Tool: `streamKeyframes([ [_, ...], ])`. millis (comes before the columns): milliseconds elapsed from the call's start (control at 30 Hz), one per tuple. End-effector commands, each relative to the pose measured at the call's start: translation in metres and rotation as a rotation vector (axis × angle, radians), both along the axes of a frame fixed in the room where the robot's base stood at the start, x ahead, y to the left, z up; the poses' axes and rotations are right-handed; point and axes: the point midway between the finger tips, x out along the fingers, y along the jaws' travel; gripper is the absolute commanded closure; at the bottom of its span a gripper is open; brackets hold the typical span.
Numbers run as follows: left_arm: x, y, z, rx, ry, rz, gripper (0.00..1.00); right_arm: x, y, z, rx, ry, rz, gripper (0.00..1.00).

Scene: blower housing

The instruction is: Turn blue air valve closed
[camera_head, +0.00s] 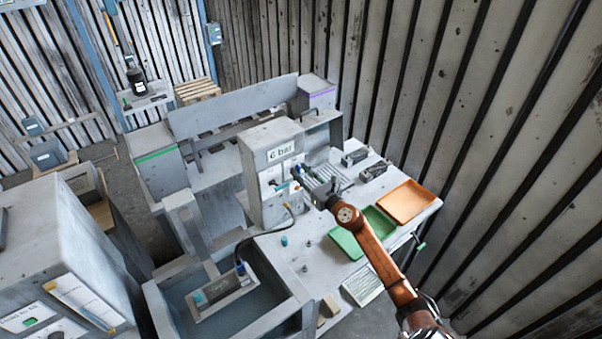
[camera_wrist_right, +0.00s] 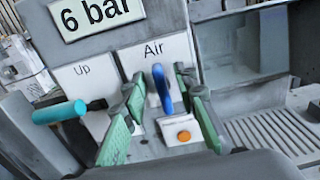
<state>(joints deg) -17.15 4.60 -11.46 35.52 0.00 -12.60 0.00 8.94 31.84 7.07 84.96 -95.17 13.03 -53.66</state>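The blue air valve handle (camera_wrist_right: 162,90) stands nearly upright below the "Air" label (camera_wrist_right: 153,50) in the right wrist view. My right gripper (camera_wrist_right: 163,84) is open, its two green-padded fingers on either side of the handle with visible gaps. I cannot tell how deep the handle sits between them. In the head view my right gripper (camera_head: 312,180) reaches the front of the grey "6 bar" box (camera_head: 268,137) from the right. The valve is hard to make out there. My left gripper is not in view.
A teal handle (camera_wrist_right: 60,112) sticks out left below the "Up" label (camera_wrist_right: 82,72). An orange button (camera_wrist_right: 184,136) lies below the blue handle. A green tray (camera_head: 378,221) and an orange tray (camera_head: 405,201) lie on the bench. A sunken basin (camera_head: 285,312) is at the front.

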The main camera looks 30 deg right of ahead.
Motion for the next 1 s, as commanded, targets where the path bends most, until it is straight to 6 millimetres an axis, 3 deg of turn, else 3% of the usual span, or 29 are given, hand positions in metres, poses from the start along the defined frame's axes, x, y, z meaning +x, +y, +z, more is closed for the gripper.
streamKeyframes([
  [233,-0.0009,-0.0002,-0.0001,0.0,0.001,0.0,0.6,0.0009,0.0004,0.0002,0.0,0.0,0.0,0.73],
  [633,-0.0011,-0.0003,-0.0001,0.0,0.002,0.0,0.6,0.0006,0.0002,0.0003,0.0,-0.001,0.0,1.0],
  [1000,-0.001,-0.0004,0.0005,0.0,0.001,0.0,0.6,0.0004,-0.0002,0.0004,0.008,0.0,0.0,1.0],
])
